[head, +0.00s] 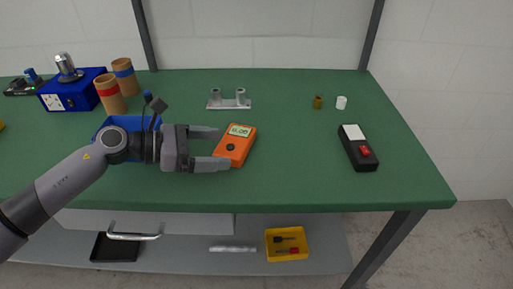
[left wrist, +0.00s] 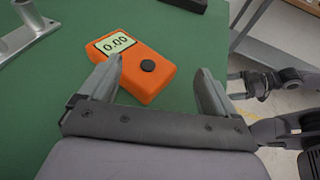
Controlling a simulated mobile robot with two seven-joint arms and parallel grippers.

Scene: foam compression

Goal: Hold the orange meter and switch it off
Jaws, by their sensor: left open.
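The orange meter (head: 235,147) lies on the green table, with a lit display reading 0.00 and a round black button or knob below it. It also shows in the left wrist view (left wrist: 137,77). My left gripper (head: 218,149) is open at the meter's left side in the head view, fingers pointing right. In the left wrist view the fingers (left wrist: 160,75) are spread wide, and one fingertip overlaps the meter's near left edge. I cannot tell whether it touches. My right gripper is not in the head view; part of a dark arm shows at the right of the left wrist view.
A black device with a red switch (head: 358,148) lies to the right on the green table (head: 290,185). A metal bracket (head: 229,100) stands behind the meter. A blue tray (head: 118,124), cardboard tubes (head: 109,93) and a blue box (head: 75,90) are at left. Table between meter and black device is clear.

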